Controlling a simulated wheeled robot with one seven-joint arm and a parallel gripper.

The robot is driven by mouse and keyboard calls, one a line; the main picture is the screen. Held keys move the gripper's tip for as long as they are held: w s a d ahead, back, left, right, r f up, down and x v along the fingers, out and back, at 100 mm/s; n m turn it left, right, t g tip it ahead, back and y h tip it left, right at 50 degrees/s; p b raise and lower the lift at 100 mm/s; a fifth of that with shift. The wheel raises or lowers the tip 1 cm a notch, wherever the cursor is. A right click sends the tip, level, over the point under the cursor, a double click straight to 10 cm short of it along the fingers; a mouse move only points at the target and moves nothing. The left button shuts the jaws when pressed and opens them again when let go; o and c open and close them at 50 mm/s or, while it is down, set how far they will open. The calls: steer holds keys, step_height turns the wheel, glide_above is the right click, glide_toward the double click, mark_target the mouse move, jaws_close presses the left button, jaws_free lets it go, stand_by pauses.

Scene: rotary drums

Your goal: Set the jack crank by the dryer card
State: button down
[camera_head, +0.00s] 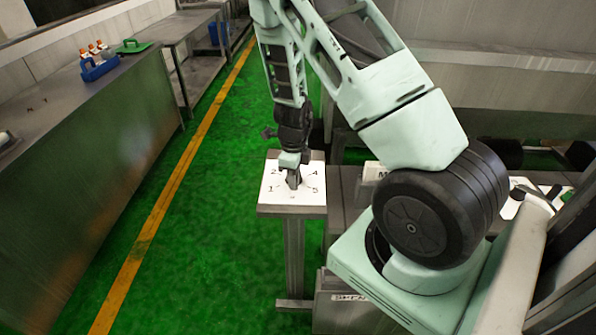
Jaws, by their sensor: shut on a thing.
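The jack crank (294,182) is a small dark piece on a white dial plate (311,199) with numbers around it; I can read 1, 4 and 5. The plate lies on top of a grey metal stand. My gripper (292,168) points down over the dial and is shut on the crank. The fingers hide part of the crank, so its exact direction is hard to tell.
A long metal bench (110,95) runs along the left, with a blue caddy of bottles (98,67) and a green item (132,46) on it. The green floor (215,190) with a yellow line is clear. Grey machinery stands at the right, behind my arm.

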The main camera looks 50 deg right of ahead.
steer(key=shift+w+a+r+m, duration=0.1)
steer(key=shift+w+a+m, duration=0.05)
steer(key=shift+w+m, duration=0.15)
stand_by(0.4)
steer(key=c, duration=1.2)
jaws_free()
steer(key=shift+s, duration=0.1)
step_height(320, 180, up, 17)
steer(key=shift+r+p, duration=0.15)
steer(key=shift+p, duration=0.4)
